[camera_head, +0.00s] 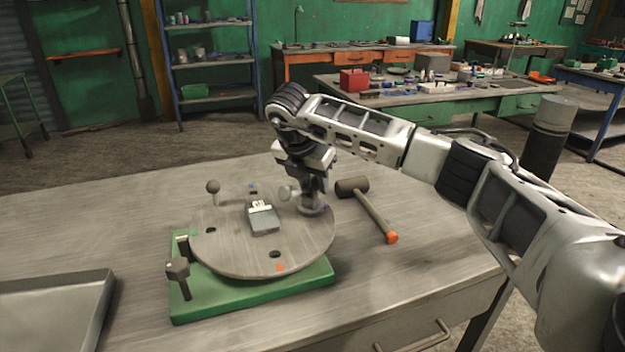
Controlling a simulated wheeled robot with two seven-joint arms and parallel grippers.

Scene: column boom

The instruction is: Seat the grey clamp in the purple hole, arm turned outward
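The grey clamp (310,209) stands upright at the right rim of the round grey plate (222,253), beside the purple mark (326,206). A round pad (285,192) shows left of the gripper and seems to be the end of the clamp's arm, pointing left in the picture, inward over the plate. My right gripper (314,193) reaches down from above and seems shut around the clamp's upper part. The clamp and gripper hide the purple hole, so I cannot tell how deep the clamp sits. My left gripper is not in view.
The plate lies on a green base (250,302) with a dark lever (179,275). A mallet (370,208) lies right; a metal tray (60,305) is front left.

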